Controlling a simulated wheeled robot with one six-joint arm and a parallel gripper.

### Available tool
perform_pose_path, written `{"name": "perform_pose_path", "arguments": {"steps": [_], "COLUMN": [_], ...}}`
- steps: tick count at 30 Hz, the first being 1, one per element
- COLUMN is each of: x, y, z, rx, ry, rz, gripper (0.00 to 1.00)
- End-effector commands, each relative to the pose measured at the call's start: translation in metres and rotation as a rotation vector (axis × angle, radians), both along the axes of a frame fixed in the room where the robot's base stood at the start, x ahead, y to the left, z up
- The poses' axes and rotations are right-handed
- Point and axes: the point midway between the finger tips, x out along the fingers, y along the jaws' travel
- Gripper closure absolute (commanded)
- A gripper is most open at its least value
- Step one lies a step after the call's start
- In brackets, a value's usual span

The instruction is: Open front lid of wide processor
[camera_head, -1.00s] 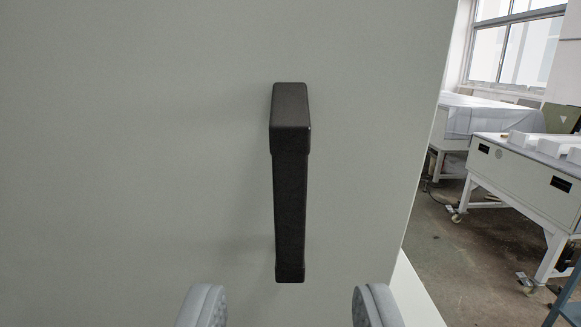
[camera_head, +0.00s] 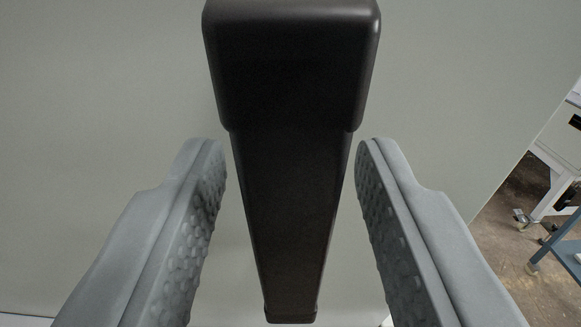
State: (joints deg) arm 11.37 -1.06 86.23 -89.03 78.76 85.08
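The black upright handle (camera_head: 290,190) fills the middle of the view. It is fixed to the flat grey-green lid panel (camera_head: 100,80) behind it. My gripper (camera_head: 290,165) is open, with one grey textured finger on each side of the handle. A gap shows between each finger and the handle, so neither finger appears to touch it. The handle's wider upper end is close to the camera, and its lower end shows near the bottom edge.
The panel's right edge runs down at the right. Beyond it are a concrete floor (camera_head: 510,265), a white wheeled stand (camera_head: 552,190) and part of a blue frame (camera_head: 565,240).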

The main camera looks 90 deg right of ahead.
Motion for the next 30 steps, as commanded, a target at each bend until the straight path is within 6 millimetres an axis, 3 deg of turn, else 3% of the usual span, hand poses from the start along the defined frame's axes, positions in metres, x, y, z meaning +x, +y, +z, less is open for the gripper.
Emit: {"name": "perform_pose_path", "arguments": {"steps": [3,9,17,30], "x": [0.000,0.000,0.000,0.000], "y": [0.000,0.000,-0.003,-0.073], "z": [0.000,0.000,0.001,0.011], "rx": [0.000,0.000,0.010,0.242], "ry": [0.000,0.000,0.000,-0.001], "rz": [0.000,0.000,-0.002,-0.005], "gripper": [0.60,0.99,1.00,1.00]}}
